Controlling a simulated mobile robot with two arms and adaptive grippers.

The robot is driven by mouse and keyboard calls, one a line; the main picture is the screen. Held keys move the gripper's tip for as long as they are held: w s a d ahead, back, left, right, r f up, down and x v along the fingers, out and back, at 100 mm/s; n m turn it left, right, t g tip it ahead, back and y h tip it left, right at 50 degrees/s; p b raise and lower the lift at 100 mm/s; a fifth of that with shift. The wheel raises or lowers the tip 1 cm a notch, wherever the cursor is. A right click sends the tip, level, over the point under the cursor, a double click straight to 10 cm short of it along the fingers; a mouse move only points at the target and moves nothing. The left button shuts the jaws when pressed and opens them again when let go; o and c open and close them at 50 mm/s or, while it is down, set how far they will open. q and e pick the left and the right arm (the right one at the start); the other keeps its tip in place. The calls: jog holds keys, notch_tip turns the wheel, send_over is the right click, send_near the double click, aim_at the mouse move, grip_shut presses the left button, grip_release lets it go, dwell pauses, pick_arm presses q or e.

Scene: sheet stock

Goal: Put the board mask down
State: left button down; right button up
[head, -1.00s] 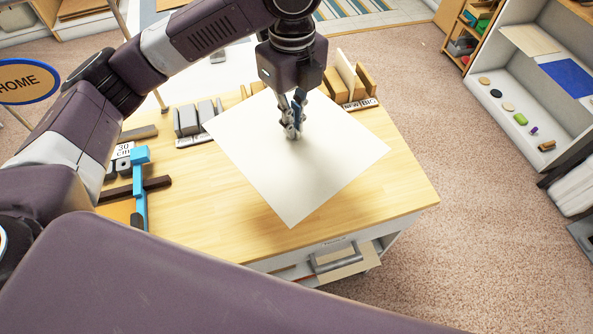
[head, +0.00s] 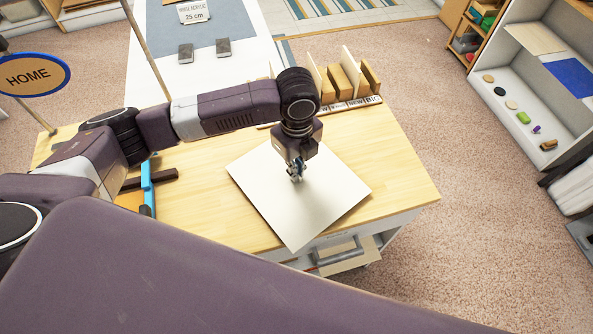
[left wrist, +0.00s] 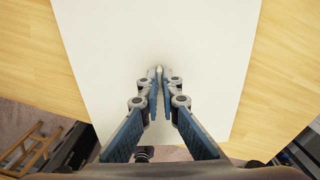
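The board mask (head: 300,215), a flat cream-white square sheet, lies level over the right part of the wooden table top, turned at an angle to its edges. It also fills the middle of the left wrist view (left wrist: 110,50). My left gripper (head: 297,178) points down at the middle of the sheet. In the left wrist view its fingertips (left wrist: 159,72) are close together on a small light part at the sheet's centre. The sheet looks very near or on the table; I cannot tell whether it touches. My right gripper is not in view.
The wooden table (head: 405,185) has free room right of the sheet. A labelled rack with upright boards (head: 348,88) stands at its back edge. A blue tool (head: 148,190) lies at the left, partly behind my arm. An open drawer (head: 345,258) juts out at the front.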

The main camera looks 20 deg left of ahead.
pick_arm(q)
jog(key=shift+f, duration=0.75)
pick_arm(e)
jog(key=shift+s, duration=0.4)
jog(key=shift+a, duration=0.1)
pick_arm(q)
jog(key=shift+f, duration=0.1)
jog(key=c, duration=2.2)
grip_release()
jog(key=shift+o, duration=0.2)
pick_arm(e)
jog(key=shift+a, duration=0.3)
pick_arm(q)
notch_tip(320, 180, up, 12)
jog(key=b, duration=0.2)
jog(key=shift+r, duration=0.2)
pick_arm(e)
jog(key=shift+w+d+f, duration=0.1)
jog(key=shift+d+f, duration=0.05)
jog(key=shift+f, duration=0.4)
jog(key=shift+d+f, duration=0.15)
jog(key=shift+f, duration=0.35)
pick_arm(q)
jog(key=shift+s+f, duration=0.1)
